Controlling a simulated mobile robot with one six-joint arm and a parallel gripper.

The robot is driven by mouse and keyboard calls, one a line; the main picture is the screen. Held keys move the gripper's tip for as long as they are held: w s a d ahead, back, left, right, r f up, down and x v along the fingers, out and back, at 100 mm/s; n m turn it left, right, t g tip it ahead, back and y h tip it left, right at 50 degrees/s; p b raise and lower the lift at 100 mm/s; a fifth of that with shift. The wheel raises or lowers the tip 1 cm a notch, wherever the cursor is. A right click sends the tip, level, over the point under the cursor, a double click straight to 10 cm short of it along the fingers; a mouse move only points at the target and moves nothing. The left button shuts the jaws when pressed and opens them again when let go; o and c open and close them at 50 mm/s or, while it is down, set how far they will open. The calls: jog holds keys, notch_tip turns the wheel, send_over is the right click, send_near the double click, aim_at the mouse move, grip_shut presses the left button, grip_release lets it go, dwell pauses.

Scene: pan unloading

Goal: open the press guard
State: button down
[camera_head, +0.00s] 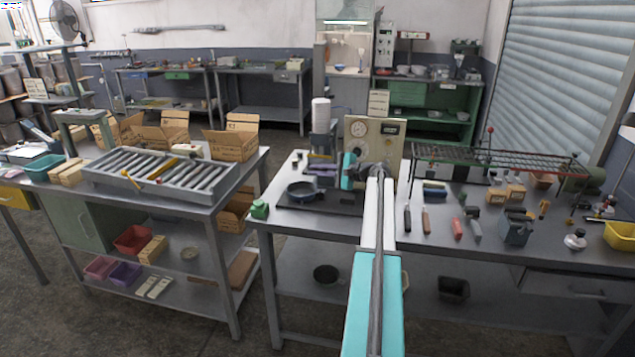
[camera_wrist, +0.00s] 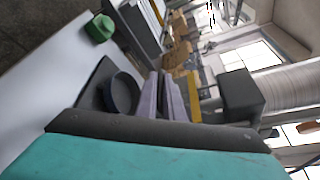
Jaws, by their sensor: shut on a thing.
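The press (camera_head: 322,135) stands on the middle bench, with a pale cylinder on top, a dark block and grey-purple plates below. In the wrist view the grey-purple plates (camera_wrist: 165,97), a yellow piece (camera_wrist: 192,97) and the dark block (camera_wrist: 240,95) show close up. My gripper (camera_head: 347,168) is at the right side of the press. Its teal body and dark finger (camera_wrist: 155,130) fill the bottom of the wrist view. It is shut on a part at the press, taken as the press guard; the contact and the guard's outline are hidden.
A dark round pan (camera_head: 301,191) lies on a dark mat left of my gripper. A green item (camera_head: 260,209) sits at the bench's left edge. A control panel (camera_head: 373,140) stands behind. A wire rack (camera_head: 497,157) and tools are right. A roller conveyor (camera_head: 160,172) is left.

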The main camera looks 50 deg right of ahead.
notch_tip(320, 180, up, 2)
jog(key=shift+r, duration=0.1)
jog(key=c, duration=1.9)
grip_release()
jog(key=shift+s, duration=0.15)
jog(key=b+v, duration=0.4)
jog(key=v, duration=0.9)
jog(key=shift+s, duration=0.25)
